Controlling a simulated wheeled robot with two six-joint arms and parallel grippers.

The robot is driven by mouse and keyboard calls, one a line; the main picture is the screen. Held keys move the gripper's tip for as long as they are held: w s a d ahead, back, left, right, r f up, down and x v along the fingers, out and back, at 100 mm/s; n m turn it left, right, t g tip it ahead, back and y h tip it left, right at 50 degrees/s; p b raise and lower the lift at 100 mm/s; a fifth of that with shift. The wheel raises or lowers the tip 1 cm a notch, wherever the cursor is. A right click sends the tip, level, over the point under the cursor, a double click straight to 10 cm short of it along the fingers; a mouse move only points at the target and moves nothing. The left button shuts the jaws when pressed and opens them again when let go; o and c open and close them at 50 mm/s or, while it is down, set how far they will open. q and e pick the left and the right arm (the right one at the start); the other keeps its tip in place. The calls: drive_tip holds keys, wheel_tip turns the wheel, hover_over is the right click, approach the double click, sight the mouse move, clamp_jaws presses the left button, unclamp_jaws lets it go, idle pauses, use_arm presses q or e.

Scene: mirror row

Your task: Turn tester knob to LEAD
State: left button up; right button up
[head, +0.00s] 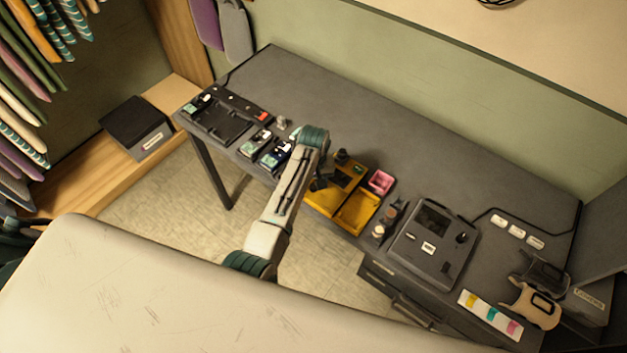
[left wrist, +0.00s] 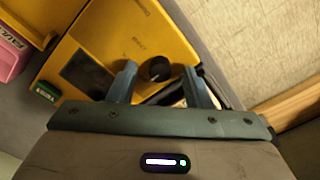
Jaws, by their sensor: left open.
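The yellow tester (head: 355,183) is on the grey bench, near its front edge. In the left wrist view its yellow face (left wrist: 120,40) carries a dark screen, a green part and small print that I cannot read surely. A round dark knob (left wrist: 155,68) stands on that face; which mark it points to cannot be made out. My left gripper (left wrist: 162,84) is open, its two fingers on either side of the knob in the picture. Whether they touch it is unclear. In the head view my left arm partly covers the gripper (head: 318,178) at the tester.
A yellow tray (head: 357,213) and a pink box (head: 381,182) lie beside the tester. Small canisters (head: 385,223) and a large dark device (head: 433,247) stand to the right. Several small devices (head: 268,148) and a black tray (head: 218,118) are on the left. The back of the bench is clear.

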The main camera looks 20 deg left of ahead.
use_arm(q)
drive_tip(key=shift+f, duration=0.25)
drive_tip(key=shift+c, duration=0.5)
clamp_jaws()
use_arm(e)
drive_tip(key=shift+d, duration=0.35)
use_arm(q)
drive_tip(key=shift+m, duration=0.3)
drive_tip(key=m, duration=0.3)
drive_tip(key=shift+m, duration=0.3)
drive_tip(key=m, duration=0.4)
drive_tip(key=shift+m, duration=0.3)
drive_tip(key=m, duration=0.4)
drive_tip(key=shift+r+m, duration=0.1)
drive_tip(key=shift+m, duration=2.4)
